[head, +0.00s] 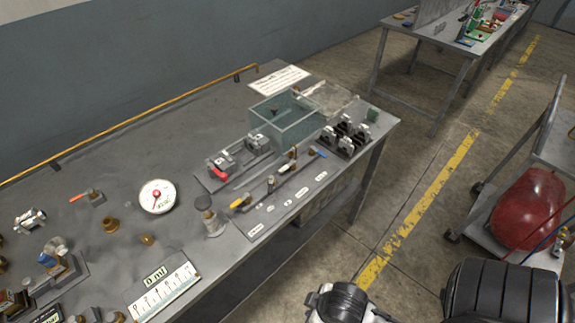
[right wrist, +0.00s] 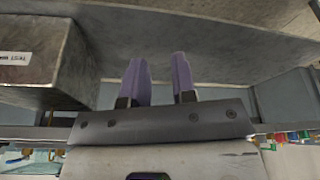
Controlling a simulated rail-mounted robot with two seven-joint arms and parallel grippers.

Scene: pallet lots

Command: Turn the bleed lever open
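A valve board (head: 255,228) with a pipe run and small white labels lies near the front edge of the bench. It carries a yellow lever (head: 240,202) at its near end and a blue lever (head: 319,153) at its far end. A red lever (head: 218,173) is on a fitting just behind. The labels are too small to read, so I cannot tell which is the bleed lever. My right gripper (right wrist: 159,60) shows two purple fingers apart with nothing between them. It is not seen in the head view, and no lever shows near it. My left gripper is not in view.
A clear open-topped tank (head: 286,118) stands behind the board, beside a block of black-and-white clips (head: 346,136). A cart with a red tank (head: 530,208) is at right.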

